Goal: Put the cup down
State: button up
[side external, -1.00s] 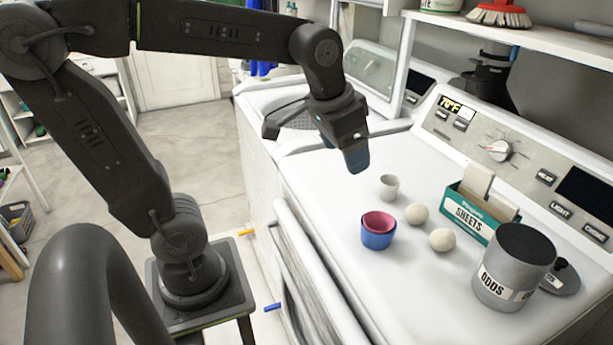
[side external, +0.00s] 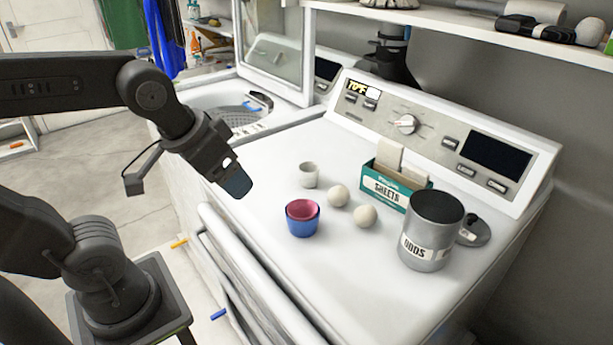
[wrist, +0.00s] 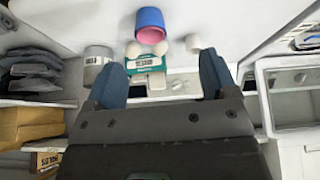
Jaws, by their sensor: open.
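A blue cup (side external: 303,224) stands upright on the white dryer top (side external: 275,150), with a pink cup (side external: 303,208) nested inside it. A small pale grey cup (side external: 309,175) stands apart behind them. In the wrist view the blue cup (wrist: 149,18), pink cup (wrist: 151,36) and grey cup (wrist: 193,42) lie beyond my fingers. My gripper (side external: 237,184) is open and empty, left of the cups in the side view and apart from them. Its two spread fingers show in the wrist view (wrist: 163,70), with nothing between them touching.
Two pale balls (side external: 338,195) (side external: 365,216) sit right of the cups. A teal SHEETS box (side external: 385,186), a grey ODDS canister (side external: 430,235) and a dark-knobbed lid (side external: 474,230) stand farther right. The control panel (side external: 430,125) rises behind. The dryer top's left part is clear.

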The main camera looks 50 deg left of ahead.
jog(key=w+a+r+n+g+y, duration=0.2)
jog(key=w+n, duration=0.4)
jog(key=w, duration=0.5)
jog(key=n+g+y, duration=0.2)
jog(key=n, duration=0.5)
send_near(309, 174)
jog(key=a+f, duration=0.1)
jog(key=w+a+f, duration=0.1)
jog(key=f, duration=0.1)
jog(key=w+a+f, duration=0.1)
jog(key=f, duration=0.1)
jog(key=shift+w+a+f, duration=0.15)
jog(key=shift+a, duration=0.2)
jog(key=shift+x, duration=2.9)
jog(key=shift+d+f, duration=0.1)
jog(key=shift+d, duration=0.1)
jog(key=shift+c, duration=0.2)
jog(key=c, duration=1)
